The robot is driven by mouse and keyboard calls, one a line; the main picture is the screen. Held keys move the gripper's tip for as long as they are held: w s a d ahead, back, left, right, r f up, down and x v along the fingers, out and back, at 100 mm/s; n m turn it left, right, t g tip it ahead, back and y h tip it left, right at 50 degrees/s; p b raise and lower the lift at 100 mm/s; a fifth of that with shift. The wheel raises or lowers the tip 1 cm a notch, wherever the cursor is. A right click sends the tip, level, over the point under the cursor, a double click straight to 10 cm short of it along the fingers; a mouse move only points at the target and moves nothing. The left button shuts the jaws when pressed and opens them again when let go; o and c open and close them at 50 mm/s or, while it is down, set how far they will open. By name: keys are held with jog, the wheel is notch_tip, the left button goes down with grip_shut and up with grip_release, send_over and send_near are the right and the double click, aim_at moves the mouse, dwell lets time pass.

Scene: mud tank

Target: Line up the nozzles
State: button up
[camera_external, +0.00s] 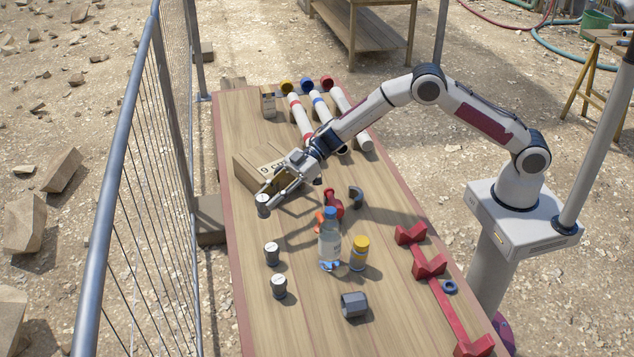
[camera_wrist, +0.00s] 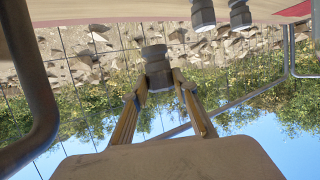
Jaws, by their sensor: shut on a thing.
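My gripper (camera_external: 270,198) is shut on one nozzle (camera_external: 263,206), a short dark grey fitting with a pale end, near the left side of the table. In the wrist view this nozzle (camera_wrist: 156,66) sits between the two fingertips and appears raised above the tabletop. Two similar nozzles, a middle one (camera_external: 272,254) and a near one (camera_external: 279,287), stand upright on the table nearer the camera, in a rough row with the held one. They also show at the top of the wrist view, which is upside down, as one nozzle (camera_wrist: 203,14) beside the other (camera_wrist: 240,14).
A cardboard box (camera_external: 252,160) lies just behind my gripper. A bottle (camera_external: 330,245), a yellow-capped jar (camera_external: 360,253), red and dark fittings and a grey hexagonal piece (camera_external: 354,305) stand to the right. A red rack (camera_external: 440,297) runs along the right edge. A metal fence (camera_external: 150,170) stands left.

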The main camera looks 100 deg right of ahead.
jog(key=shift+d+f, duration=0.45)
jog(key=shift+f, duration=0.05)
jog(key=shift+f, duration=0.1)
jog(key=shift+f, duration=3.25)
jog(key=shift+f, duration=0.65)
jog(key=o, duration=1.2)
jog(key=shift+r, duration=0.15)
jog(key=shift+r, duration=4.9)
